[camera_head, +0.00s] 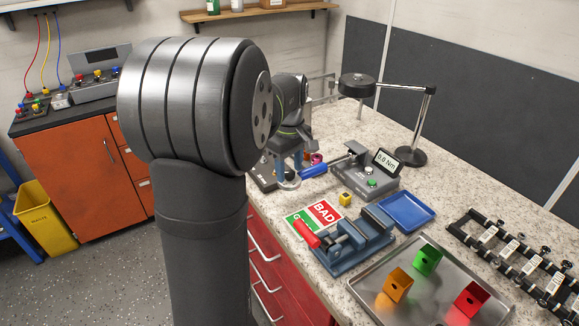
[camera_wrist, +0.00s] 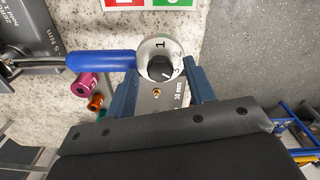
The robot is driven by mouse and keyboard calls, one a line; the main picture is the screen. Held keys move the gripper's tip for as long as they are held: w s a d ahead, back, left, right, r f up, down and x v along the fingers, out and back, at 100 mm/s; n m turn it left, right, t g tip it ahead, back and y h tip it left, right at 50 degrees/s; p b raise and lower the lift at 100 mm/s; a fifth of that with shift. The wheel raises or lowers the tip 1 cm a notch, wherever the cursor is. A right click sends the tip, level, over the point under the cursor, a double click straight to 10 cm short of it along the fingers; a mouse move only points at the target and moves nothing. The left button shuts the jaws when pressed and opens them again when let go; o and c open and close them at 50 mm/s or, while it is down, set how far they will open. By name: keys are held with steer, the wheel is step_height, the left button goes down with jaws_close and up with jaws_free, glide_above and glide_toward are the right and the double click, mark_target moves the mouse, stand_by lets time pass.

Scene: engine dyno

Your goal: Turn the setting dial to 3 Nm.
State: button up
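The knob's pointer is too small to read surely. In the head view the pale disc (camera_head: 289,182) shows low beneath my gripper (camera_head: 288,162). My gripper (camera_wrist: 163,78) is open, with one blue finger on each side of the knob in the wrist view. Gaps show between fingers and knob. Whether the fingertips are down at knob height I cannot tell.
A blue-handled tool (camera_wrist: 100,62) lies close to the left finger. A tester with a 0.0 Nm display (camera_head: 386,161) stands to the right. Pink (camera_wrist: 84,86) and orange (camera_wrist: 96,103) parts sit left of the gripper. A blue vise (camera_head: 355,240) and metal tray (camera_head: 400,312) are nearer the front.

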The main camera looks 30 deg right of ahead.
mark_target(290, 172)
step_height(290, 172, up, 17)
steer(key=shift+r, duration=0.2)
stand_by(0.5)
stand_by(0.4)
step_height(290, 172, down, 18)
steer(key=shift+r, duration=0.25)
stand_by(0.3)
steer(key=shift+r, duration=0.1)
